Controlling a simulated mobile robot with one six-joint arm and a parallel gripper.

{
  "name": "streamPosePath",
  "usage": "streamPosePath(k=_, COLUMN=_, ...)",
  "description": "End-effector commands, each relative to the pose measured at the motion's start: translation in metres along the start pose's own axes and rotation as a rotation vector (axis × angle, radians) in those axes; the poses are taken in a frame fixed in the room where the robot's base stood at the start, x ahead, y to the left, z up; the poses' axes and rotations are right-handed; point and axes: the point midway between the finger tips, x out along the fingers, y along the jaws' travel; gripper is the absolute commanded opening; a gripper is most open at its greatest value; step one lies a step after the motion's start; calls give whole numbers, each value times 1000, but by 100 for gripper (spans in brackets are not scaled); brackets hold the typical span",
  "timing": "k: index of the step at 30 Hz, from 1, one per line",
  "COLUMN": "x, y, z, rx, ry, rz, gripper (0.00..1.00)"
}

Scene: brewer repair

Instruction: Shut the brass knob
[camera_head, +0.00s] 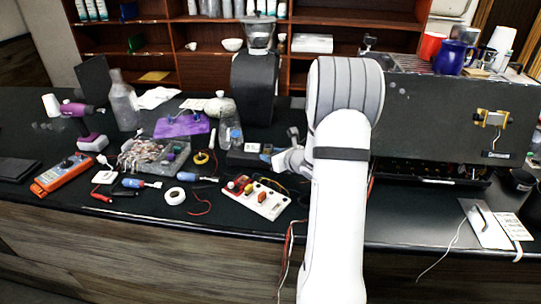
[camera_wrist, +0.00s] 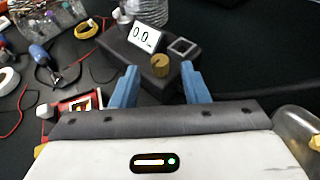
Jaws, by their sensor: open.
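A round brass knob (camera_wrist: 160,65) sits on top of a black box (camera_wrist: 131,50) with a lit display reading about 0.0 in the wrist view. I see no contact with the knob. In the head view the black box (camera_head: 243,158) is on the counter, left of my gripper (camera_head: 268,152), and the knob cannot be made out there.
A white board with coloured parts (camera_head: 256,198) lies in front of the box. The large dark machine (camera_head: 440,110), with a brass-coloured fitting (camera_head: 493,118), stands at right.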

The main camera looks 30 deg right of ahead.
Motion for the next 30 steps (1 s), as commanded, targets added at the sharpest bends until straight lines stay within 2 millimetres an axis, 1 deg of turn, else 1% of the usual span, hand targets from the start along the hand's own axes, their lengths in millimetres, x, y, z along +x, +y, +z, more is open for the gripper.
streamPosePath(k=1, x=-9, y=-1, z=-1, rx=0, ry=-1, rz=-3, gripper=41)
streamPosePath(k=6, x=-38, y=-1, z=-1, rx=-1, ry=-1, rz=-3, gripper=41)
streamPosePath(k=9, x=-52, y=-1, z=-1, rx=-1, ry=-1, rz=-3, gripper=41)
streamPosePath(k=12, x=-60, y=0, z=-1, rx=-1, ry=-1, rz=-1, gripper=41)
streamPosePath(k=16, x=-63, y=0, z=0, rx=-1, ry=0, rz=0, gripper=41)
streamPosePath(k=28, x=-63, y=0, z=0, rx=-1, ry=0, rz=0, gripper=41)
streamPosePath(k=30, x=-63, y=4, z=1, rx=-13, ry=1, rz=9, gripper=41)
